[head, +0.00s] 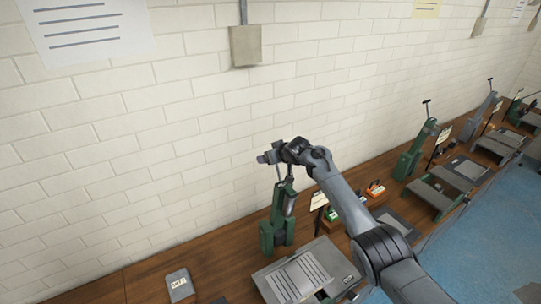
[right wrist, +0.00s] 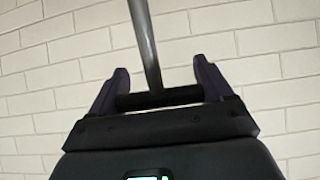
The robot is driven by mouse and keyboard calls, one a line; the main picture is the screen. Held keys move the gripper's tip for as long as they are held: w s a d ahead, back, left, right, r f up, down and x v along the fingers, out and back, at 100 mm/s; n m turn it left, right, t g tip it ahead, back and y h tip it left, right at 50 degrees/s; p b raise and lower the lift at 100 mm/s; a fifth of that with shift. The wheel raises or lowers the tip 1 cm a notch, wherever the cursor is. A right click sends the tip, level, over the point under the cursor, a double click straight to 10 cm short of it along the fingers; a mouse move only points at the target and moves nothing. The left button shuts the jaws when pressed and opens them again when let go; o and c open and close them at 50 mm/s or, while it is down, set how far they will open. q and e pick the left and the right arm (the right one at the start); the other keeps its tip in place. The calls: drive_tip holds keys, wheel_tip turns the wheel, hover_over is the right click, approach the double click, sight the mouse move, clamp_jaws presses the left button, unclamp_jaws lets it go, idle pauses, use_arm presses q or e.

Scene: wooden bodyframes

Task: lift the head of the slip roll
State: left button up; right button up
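The slip roll appears to be the green machine (head: 278,228) on the bench in the head view, with an upright grey rod and handle at its top. My right gripper (head: 265,158) is at the top of that rod, in front of the wall. In the right wrist view, the T-shaped handle (right wrist: 160,97) has its dark crossbar lying between the two widely spread fingers of my right gripper (right wrist: 158,85). The bar's ends are close to the fingers; I cannot tell whether they touch. My left gripper is in neither view.
The wooden bench (head: 215,262) runs along the white brick wall (head: 150,150). A grey slatted plate (head: 300,280) lies in front of the machine, a small labelled block (head: 180,284) to its left. A similar green machine (head: 415,150) stands farther right. Blue floor (head: 490,240) is at right.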

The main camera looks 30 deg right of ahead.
drive_tip(key=o, duration=0.3)
drive_tip(key=shift+s+f, duration=0.35)
drive_tip(key=shift+f, duration=0.35)
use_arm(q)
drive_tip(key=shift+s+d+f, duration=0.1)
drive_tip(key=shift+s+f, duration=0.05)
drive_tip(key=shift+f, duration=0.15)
use_arm(e)
drive_tip(key=shift+o, duration=0.2)
drive_tip(key=v, duration=1.1)
drive_tip(key=shift+w+r, duration=0.2)
drive_tip(key=shift+a, duration=0.1)
